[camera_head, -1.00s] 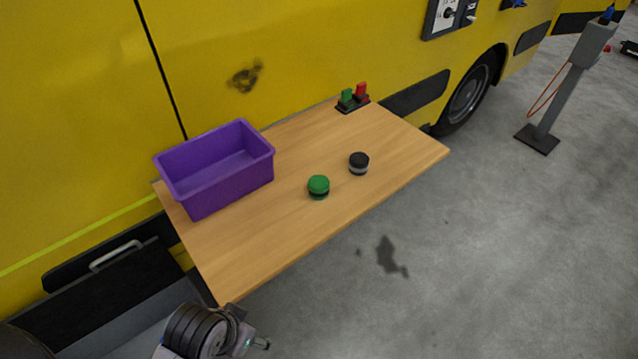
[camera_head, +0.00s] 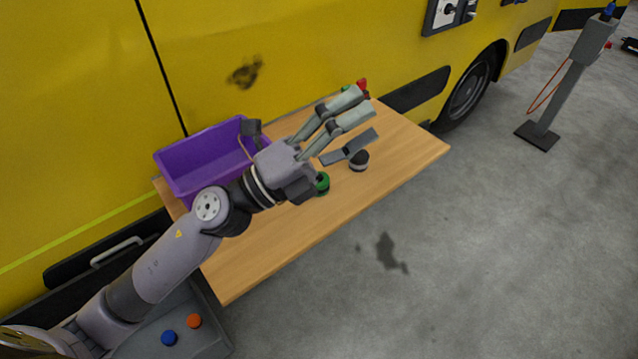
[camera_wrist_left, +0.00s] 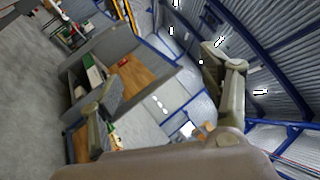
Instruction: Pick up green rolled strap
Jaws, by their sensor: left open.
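The green rolled strap (camera_head: 323,184) sits on the wooden table (camera_head: 270,245) in the head view, partly hidden behind my left gripper. My left gripper (camera_head: 366,118) is open and empty above the table. Its palm is beside and above the strap in the picture, and its fingers point up and to the right, past the strap. In the left wrist view my open left gripper (camera_wrist_left: 163,88) has its fingers spread wide, with only the room behind them and no strap to be seen. My right gripper is not in view.
A black rolled strap (camera_head: 359,161) lies just right of the green one. A purple bin (camera_head: 190,161) stands at the table's left. Small red and green items (camera_head: 361,85) at the back are partly hidden. The yellow vehicle (camera_head: 300,45) borders the table behind.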

